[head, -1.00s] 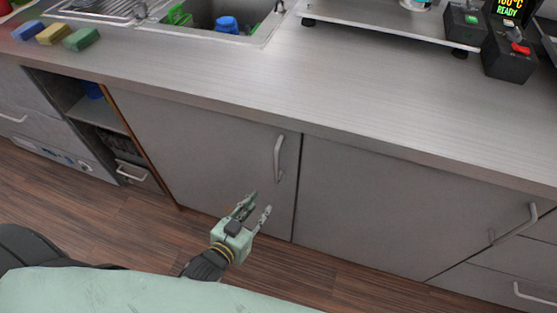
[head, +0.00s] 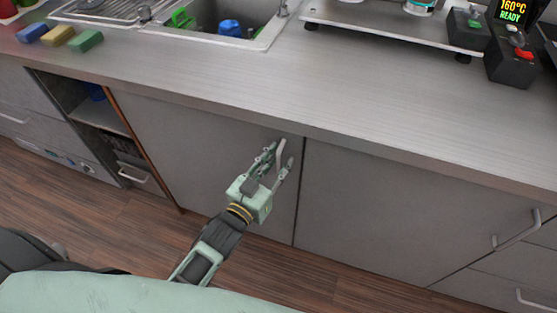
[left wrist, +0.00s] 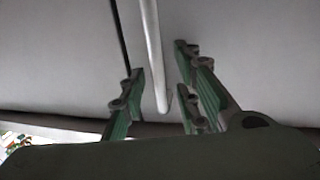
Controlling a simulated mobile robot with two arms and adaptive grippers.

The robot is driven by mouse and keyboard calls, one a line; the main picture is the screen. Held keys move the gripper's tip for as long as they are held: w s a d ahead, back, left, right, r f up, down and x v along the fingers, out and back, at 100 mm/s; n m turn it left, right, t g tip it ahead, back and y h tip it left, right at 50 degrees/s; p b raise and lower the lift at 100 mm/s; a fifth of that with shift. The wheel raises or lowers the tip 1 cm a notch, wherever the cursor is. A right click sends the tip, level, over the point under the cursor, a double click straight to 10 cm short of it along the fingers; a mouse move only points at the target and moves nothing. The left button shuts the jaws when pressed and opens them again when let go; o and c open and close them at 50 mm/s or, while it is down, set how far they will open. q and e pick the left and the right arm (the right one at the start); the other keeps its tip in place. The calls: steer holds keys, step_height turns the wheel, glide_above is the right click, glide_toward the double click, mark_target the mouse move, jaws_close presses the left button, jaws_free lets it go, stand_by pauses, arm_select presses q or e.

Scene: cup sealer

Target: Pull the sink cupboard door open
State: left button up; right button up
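The sink cupboard door (head: 180,150) is a grey panel below the sink and looks shut. Its vertical bar handle (head: 281,150) is near the door's right edge. My left gripper (head: 278,162) is at the handle, with its fingers open on either side of it in the head view. In the left wrist view the handle (left wrist: 152,60) runs between the two open, green-padded fingers (left wrist: 160,100), with gaps to both. I cannot see it touching either finger. My right gripper is not in view.
The sink (head: 225,20) is set in the steel counter (head: 300,90) above. A second cupboard door (head: 390,205) with its own handle (head: 517,232) is to the right. Open shelves (head: 95,110) are to the left. Sponges (head: 58,38) lie on the counter. The wooden floor in front looks clear.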

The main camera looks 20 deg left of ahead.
arm_select(q)
steer(key=shift+w, duration=0.1)
jaws_close()
stand_by(0.6)
